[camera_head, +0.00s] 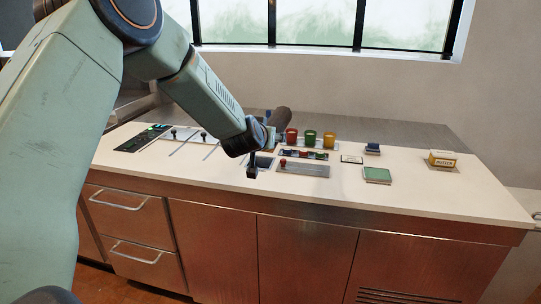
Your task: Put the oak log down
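My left arm comes in from the left and reaches down over the counter (400,193). Its gripper (262,153) is above the middle of the counter, with a dark finger pointing down. A dark brown rounded piece, which looks like the oak log (281,117), shows just behind and to the right of the gripper. The wrist and gripper hide part of it. I cannot tell whether the fingers close on it or whether it rests on something. My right gripper is not in view.
Red, green and amber cups (310,137) stand right of the gripper, behind a grey panel with a red knob (303,169). A green pad (377,175), a dark blue item (372,148) and a yellow butter box (442,158) are farther right. The counter's front right is clear.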

